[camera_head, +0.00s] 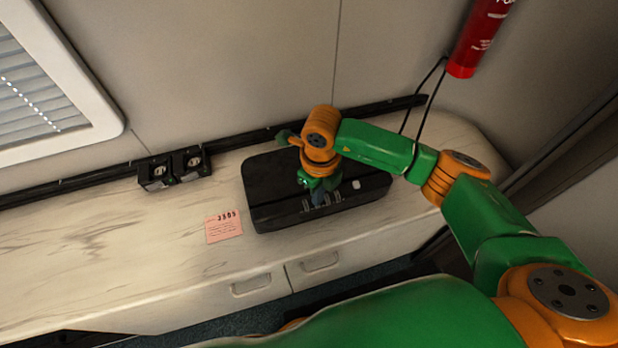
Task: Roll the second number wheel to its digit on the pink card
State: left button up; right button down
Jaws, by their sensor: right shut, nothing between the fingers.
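A black case (272,192) lies flat on the pale counter. Its small number wheels (335,197) sit near its front edge, partly covered by my gripper. I cannot read their digits. The pink card (223,227) lies left of the case, with a printed number at its top that looks like 3505. My right gripper (319,198) points down at the wheels and is shut with nothing in it. Whether its tips touch a wheel is too small to tell. My left gripper is not in view.
The marbled counter (90,235) is clear to the left of the card. Black sockets (173,169) stand at the back by the wall rail. A red extinguisher (478,38) hangs at the upper right, with black cables below it. Drawers (252,284) are under the counter's front edge.

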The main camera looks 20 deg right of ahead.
notch_tip(320, 180, up, 5)
jog(key=p, duration=0.4)
jog(key=shift+r, duration=0.1)
